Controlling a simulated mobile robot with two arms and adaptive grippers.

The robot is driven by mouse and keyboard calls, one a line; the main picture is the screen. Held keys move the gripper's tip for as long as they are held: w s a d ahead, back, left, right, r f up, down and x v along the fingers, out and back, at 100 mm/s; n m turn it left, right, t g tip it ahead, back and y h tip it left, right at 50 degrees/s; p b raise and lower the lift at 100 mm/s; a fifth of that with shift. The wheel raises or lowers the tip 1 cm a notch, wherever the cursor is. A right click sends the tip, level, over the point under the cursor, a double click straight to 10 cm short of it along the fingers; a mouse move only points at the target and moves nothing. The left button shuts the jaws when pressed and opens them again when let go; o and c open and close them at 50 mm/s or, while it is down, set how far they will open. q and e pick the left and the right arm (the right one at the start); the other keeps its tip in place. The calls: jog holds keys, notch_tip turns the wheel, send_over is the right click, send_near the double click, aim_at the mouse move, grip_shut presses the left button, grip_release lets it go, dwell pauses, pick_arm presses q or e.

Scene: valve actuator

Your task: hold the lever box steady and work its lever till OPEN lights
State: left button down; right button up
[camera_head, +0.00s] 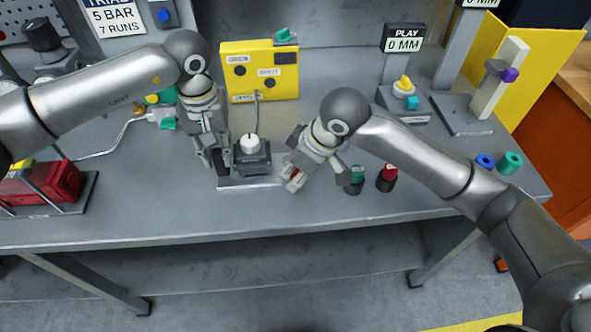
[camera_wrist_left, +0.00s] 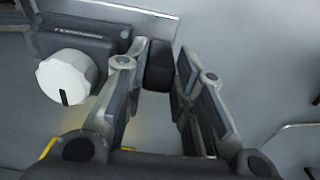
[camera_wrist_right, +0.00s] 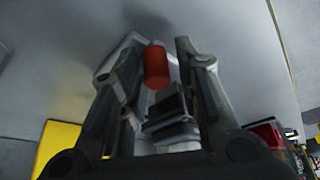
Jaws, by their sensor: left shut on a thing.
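The lever box (camera_head: 252,158) is a dark block with a white knob on top, standing on a thin metal plate (camera_head: 249,183). It also shows in the left wrist view with its white knob (camera_wrist_left: 65,77). My left gripper (camera_head: 215,163) is shut on a black block (camera_wrist_left: 159,66) at the box's left side. My right gripper (camera_head: 294,181) is open at the box's right, fingers on either side of a red cylindrical grip (camera_wrist_right: 156,67), with a gap to the right finger. The lever's shaft is hidden. Behind, a yellow panel (camera_head: 259,93) has two round lamps, both dark.
Green-topped (camera_head: 355,177) and red-topped (camera_head: 387,177) dark cylinders stand right of my right gripper. A red device (camera_head: 60,185) sits at the far left. The front bench strip is clear.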

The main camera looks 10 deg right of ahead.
jog(key=shift+o, duration=0.2)
jog(key=shift+d, duration=0.1)
jog(key=v, duration=1.2)
